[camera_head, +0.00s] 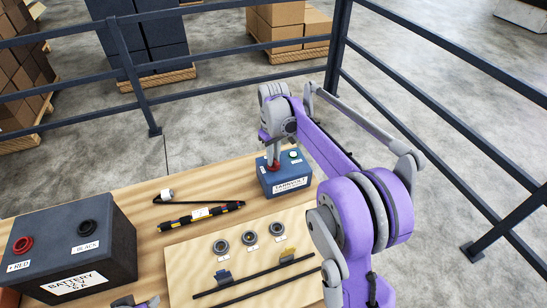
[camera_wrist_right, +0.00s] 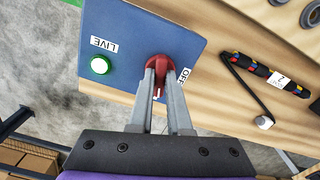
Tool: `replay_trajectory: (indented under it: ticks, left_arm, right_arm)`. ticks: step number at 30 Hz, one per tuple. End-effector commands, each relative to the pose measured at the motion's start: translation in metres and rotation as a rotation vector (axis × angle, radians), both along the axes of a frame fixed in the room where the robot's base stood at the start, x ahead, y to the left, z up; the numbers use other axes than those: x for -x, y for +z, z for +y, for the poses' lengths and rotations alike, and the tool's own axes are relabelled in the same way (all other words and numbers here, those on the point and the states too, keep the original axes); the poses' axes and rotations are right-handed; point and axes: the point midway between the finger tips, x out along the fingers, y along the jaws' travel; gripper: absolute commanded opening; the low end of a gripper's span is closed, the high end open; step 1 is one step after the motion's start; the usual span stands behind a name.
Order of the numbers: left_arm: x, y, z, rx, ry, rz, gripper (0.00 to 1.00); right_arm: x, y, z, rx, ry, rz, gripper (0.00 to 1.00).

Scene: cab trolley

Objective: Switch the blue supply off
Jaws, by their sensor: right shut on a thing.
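The blue supply (camera_head: 287,181) is a small blue box at the table's far right corner; its blue top also shows in the wrist view (camera_wrist_right: 125,35). A red knob (camera_wrist_right: 157,63) sits on its top, with an OFF label (camera_wrist_right: 184,76) beside it. A green lamp (camera_wrist_right: 100,65) next to a LIVE label (camera_wrist_right: 104,44) looks lit. My right gripper (camera_wrist_right: 160,88) is shut on the red knob's handle from above, its fingers partly hiding it. A grey tip (camera_head: 135,302) at the head view's bottom edge seems to be my left gripper, mostly out of frame.
A large dark battery (camera_head: 110,245) with red and black terminals stands at the left. A black-and-yellow striped tool (camera_head: 202,216) lies mid-table. A light board (camera_head: 185,265) carries several rings and dark rods. Dark railings (camera_head: 145,105) run behind the table.

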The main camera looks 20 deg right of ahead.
Motion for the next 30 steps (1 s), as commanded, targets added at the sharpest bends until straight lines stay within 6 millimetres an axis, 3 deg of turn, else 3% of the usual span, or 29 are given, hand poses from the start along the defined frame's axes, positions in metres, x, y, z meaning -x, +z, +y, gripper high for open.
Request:
replay_trajectory:
  ticks: [30]
  left_arm:
    - [0.006, -0.013, 0.0, 0.0, 0.0, 0.011, 0.5]
  right_arm:
    - [0.0, 0.0, 0.0, 0.001, 0.957, -0.001, 0.0]
